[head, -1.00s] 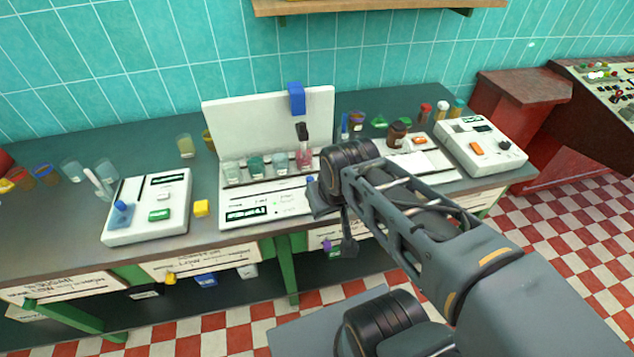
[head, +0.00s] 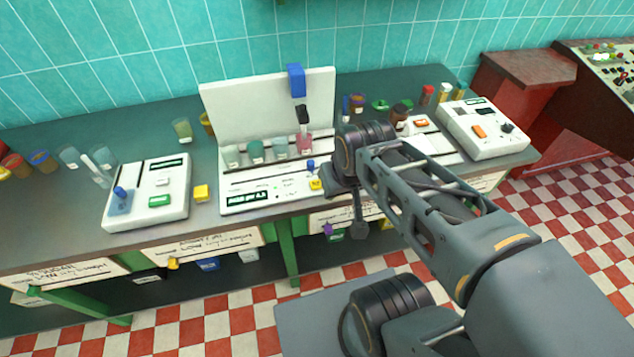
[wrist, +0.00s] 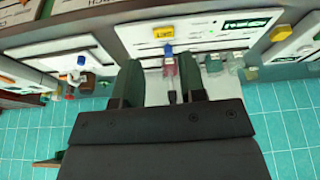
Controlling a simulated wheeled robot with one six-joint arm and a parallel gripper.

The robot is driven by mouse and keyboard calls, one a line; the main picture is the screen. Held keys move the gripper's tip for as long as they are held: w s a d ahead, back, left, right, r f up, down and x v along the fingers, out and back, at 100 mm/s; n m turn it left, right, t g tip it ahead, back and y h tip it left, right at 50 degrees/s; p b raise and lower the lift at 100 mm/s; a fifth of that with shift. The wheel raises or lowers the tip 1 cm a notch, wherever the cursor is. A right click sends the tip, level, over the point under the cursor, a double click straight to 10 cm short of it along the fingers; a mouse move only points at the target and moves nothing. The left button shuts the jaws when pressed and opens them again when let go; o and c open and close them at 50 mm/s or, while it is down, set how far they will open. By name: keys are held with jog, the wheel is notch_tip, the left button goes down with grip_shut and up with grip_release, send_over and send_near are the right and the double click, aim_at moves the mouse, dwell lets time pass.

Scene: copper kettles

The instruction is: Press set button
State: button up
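The middle white machine (head: 262,208) stands on the bench, with a tall white back panel and a lit green display (head: 248,198). A yellow button (head: 316,184) with small dark lettering sits at its right front; the lettering is too small to read surely. The same yellow button shows in the wrist view (wrist: 162,32), beyond my fingers, with a blue knob (wrist: 168,49) beside it.
A row of vials, one pink (head: 304,146), stands in the machine under a blue block (head: 296,80). Jars and another white device (head: 492,140) stand at right.

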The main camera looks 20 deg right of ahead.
grip_shut()
dwell(1.4)
